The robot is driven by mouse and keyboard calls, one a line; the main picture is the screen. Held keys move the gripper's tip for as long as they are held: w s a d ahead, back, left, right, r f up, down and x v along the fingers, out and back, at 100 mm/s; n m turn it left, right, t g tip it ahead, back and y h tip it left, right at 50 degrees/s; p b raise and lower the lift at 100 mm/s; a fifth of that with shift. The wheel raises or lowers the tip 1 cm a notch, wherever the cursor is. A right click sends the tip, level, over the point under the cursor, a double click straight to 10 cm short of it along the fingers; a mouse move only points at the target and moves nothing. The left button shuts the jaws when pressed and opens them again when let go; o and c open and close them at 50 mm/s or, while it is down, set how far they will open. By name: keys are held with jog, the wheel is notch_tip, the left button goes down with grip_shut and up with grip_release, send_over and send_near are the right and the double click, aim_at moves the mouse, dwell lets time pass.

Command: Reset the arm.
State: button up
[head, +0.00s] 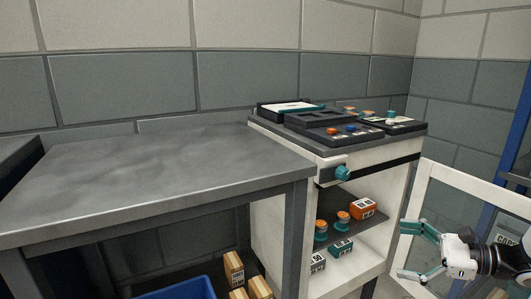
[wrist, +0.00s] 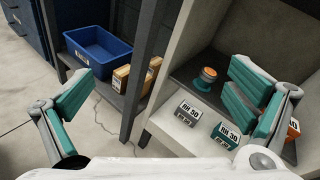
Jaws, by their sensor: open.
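My gripper (head: 412,252) is at the lower right of the head view, its teal fingers spread apart with nothing between them. It is in front of the open lower compartment of a white cabinet (head: 268,225). In the wrist view my gripper (wrist: 165,100) also shows wide open, with one finger at the left and one at the right. The right finger hides part of the cabinet's inside. The arm behind the gripper runs out of the right edge of the head view.
Orange (head: 362,208) and teal (head: 341,247) labelled blocks lie on the cabinet's shelves. The glazed door (head: 420,192) stands open beside my gripper. A grey table (head: 150,170) is at left, with a blue bin (wrist: 98,48) below. Black trays (head: 340,132) sit on the cabinet.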

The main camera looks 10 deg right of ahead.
jog(key=s+a+r+n+g+h, duration=0.1)
jog(key=s+a+r+n+g, duration=0.45)
jog(key=a, duration=0.35)
jog(key=s+a+r+n+g+h, duration=0.1)
jog(key=s+a+r+n+g, duration=0.4)
jog(key=a, duration=0.5)
jog(key=s+n+h, duration=1)
jog(key=s+n, duration=0.1)
jog(key=s, duration=0.8)
notch_tip(320, 180, up, 36)
jog(key=t+p, duration=0.5)
jog(key=p, duration=2.9)
jog(key=shift+s+n+h+p, duration=0.15)
jog(key=shift+n+h+p, duration=0.15)
jog(key=shift+n+p, duration=0.15)
jog(key=shift+d, duration=0.1)
